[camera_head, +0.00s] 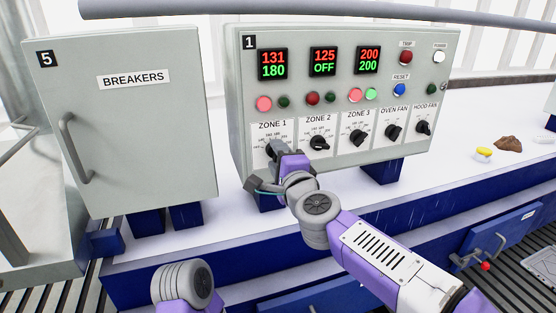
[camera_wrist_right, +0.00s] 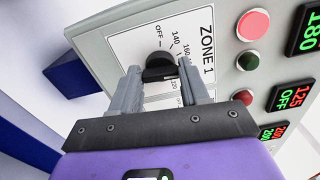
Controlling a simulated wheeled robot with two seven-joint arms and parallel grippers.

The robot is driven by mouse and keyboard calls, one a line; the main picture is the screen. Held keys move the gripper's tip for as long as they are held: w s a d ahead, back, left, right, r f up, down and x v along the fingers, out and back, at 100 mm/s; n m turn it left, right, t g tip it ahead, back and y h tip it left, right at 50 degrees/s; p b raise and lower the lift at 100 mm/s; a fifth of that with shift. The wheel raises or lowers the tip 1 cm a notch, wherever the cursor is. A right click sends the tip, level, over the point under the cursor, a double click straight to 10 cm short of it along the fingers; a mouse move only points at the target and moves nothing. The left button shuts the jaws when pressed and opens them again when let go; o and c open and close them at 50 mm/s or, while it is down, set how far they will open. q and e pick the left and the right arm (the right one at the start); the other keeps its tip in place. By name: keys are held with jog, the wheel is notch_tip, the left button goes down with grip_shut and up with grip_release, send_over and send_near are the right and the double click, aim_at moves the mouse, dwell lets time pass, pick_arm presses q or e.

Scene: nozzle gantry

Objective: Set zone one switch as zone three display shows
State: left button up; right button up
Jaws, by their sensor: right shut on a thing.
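The zone 1 switch (camera_wrist_right: 160,68) is a black knob on a white dial plate marked OFF, 140, 160 and more. My right gripper (camera_head: 277,154) is at it, shut on the knob with a grey finger on each side, as the right wrist view (camera_wrist_right: 163,85) shows. The knob's exact pointing is hard to read. The zone 1 display (camera_head: 272,64) reads 131 in red over 180 in green. The zone 3 display (camera_head: 368,60) reads 200 over 200. The zone 3 switch (camera_head: 358,138) is a black knob. My left gripper is out of view.
The zone 2 display (camera_head: 323,62) reads 125 over OFF, above the zone 2 switch (camera_head: 319,143). Oven fan (camera_head: 393,132) and hood fan (camera_head: 424,127) knobs are to the right. A breakers cabinet (camera_head: 135,125) stands at the left. A brown lump (camera_head: 508,144) lies on the white bench.

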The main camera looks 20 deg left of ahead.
jog(key=shift+r+m+b, duration=0.1)
jog(key=shift+m+b, duration=0.6)
jog(key=shift+m, duration=3.1)
jog(key=o, duration=1.1)
jog(key=shift+c, duration=0.2)
jog(key=shift+d, duration=0.15)
jog(key=b+v, duration=0.1)
jog(key=v, duration=0.6)
jog(key=shift+s+b, duration=0.2)
jog(key=shift+b, duration=0.15)
